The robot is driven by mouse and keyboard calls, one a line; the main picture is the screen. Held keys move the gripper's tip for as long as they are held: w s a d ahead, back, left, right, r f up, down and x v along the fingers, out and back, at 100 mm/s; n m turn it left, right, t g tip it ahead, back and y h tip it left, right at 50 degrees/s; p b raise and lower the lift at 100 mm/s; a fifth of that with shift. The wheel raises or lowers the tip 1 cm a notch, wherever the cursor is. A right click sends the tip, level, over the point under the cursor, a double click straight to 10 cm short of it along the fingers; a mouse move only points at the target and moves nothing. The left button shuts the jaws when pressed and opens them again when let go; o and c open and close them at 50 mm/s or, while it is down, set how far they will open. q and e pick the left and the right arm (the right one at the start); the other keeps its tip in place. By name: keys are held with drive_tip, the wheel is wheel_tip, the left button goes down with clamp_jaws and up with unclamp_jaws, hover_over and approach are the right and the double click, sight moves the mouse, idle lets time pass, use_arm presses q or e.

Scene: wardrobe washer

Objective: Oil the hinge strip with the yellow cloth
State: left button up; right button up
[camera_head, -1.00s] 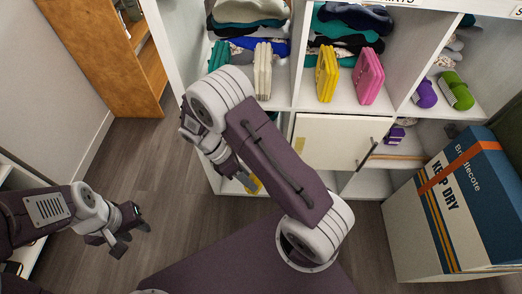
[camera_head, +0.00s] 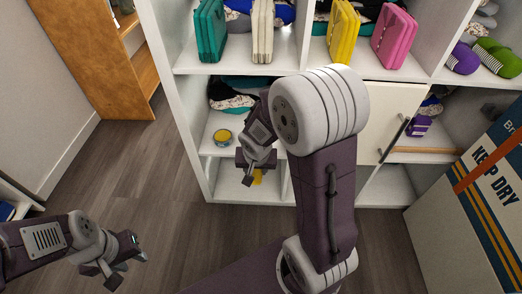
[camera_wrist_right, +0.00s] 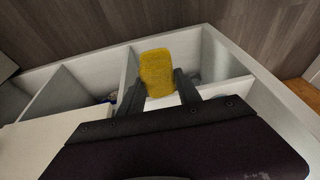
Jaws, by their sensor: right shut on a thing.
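The yellow cloth (camera_wrist_right: 157,72) is between the two fingers of my right gripper (camera_wrist_right: 160,88), which is shut on it. In the head view, my right gripper (camera_head: 257,168) is in front of the lower left cubbies, and a bit of yellow shows below it. My left gripper (camera_head: 128,270) is open and empty over the floor at lower left. The white cabinet door (camera_head: 392,112) is partly hidden behind my right arm. I cannot make out the hinge strip. A round tin with a yellow top (camera_head: 222,137) stands on the shelf left of my right gripper.
Teal (camera_head: 210,30), cream, yellow and pink cases stand on the upper shelf. The door handle (camera_head: 394,138) sticks out. A large blue-and-white box (camera_head: 490,185) stands at right. The floor at left (camera_head: 130,160) is clear.

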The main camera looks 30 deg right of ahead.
drive_tip(key=shift+s+d+f+h, duration=0.1)
drive_tip(key=shift+d+f+h, duration=0.25)
drive_tip(key=shift+d+h, duration=0.1)
drive_tip(key=shift+t, duration=0.3)
drive_tip(key=shift+w+d+r, duration=0.1)
drive_tip(key=shift+w+d, duration=0.05)
drive_tip(key=shift+w, duration=0.05)
drive_tip(key=w+d+p, duration=0.2)
drive_tip(key=w, duration=0.1)
drive_tip(key=w+d+p, duration=0.2)
drive_tip(key=w+p, duration=0.1)
drive_tip(key=w, duration=0.1)
drive_tip(key=w+d+p, duration=0.2)
drive_tip(key=w+d, duration=0.1)
drive_tip(key=w, duration=0.1)
drive_tip(key=shift+w, duration=0.25)
drive_tip(key=shift+w+d, duration=0.15)
drive_tip(key=shift+w, duration=0.05)
drive_tip(key=shift+w+d+p, duration=0.4)
drive_tip(key=shift+w, duration=0.2)
drive_tip(key=shift+w+d+p, duration=0.35)
drive_tip(key=shift+w+d, duration=0.05)
drive_tip(key=shift+w, duration=0.2)
drive_tip(key=shift+b+x, duration=0.6)
drive_tip(key=shift+x, duration=0.25)
drive_tip(key=shift+r, duration=0.15)
